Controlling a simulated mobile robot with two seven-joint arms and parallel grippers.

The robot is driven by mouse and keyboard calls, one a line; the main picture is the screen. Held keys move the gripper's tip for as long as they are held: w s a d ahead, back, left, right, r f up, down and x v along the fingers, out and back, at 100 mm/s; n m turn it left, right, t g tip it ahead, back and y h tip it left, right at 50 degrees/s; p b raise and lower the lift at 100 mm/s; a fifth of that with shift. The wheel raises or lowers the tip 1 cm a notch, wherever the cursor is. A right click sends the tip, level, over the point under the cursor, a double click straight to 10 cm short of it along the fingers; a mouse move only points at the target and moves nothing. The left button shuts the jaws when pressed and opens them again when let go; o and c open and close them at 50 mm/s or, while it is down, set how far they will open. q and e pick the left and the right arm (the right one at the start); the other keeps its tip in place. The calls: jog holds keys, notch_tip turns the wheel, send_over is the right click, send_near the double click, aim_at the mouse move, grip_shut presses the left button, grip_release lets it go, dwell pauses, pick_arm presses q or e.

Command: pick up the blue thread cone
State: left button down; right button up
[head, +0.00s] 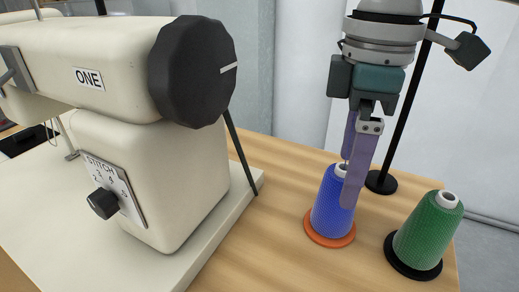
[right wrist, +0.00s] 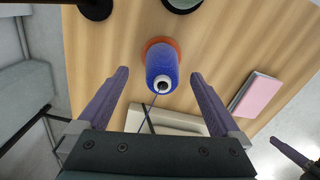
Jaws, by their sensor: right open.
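The blue thread cone (head: 330,205) stands upright on an orange base (head: 321,238) on the wooden table, right of the sewing machine. My right gripper (head: 348,183) points down over it with open jaws. In the head view its near finger passes in front of the cone, and the far finger is partly hidden. In the right wrist view the cone (right wrist: 161,68) lies between the two spread fingers (right wrist: 159,73), with a visible gap on each side. A dark finger-like part at the lower right seems to be my left gripper (right wrist: 292,153); its jaws are unclear.
A green thread cone (head: 428,232) stands on a black base to the right. A black pole (head: 380,182) rises behind the blue cone. The cream sewing machine (head: 190,180) fills the left. A pink-topped block (right wrist: 258,95) lies on the table in the right wrist view.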

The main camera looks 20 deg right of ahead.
aim_at(336, 202)
jog(key=f, duration=0.2)
jog(key=f+b, duration=0.1)
jog(key=f, duration=0.1)
jog(key=f+b, duration=0.1)
jog(key=f, duration=0.1)
jog(key=shift+a+f, duration=0.15)
jog(key=shift+a, duration=0.25)
jog(key=shift+f, duration=0.35)
jog(key=c, duration=0.5)
jog(key=shift+r, duration=0.1)
jog(key=c, duration=1)
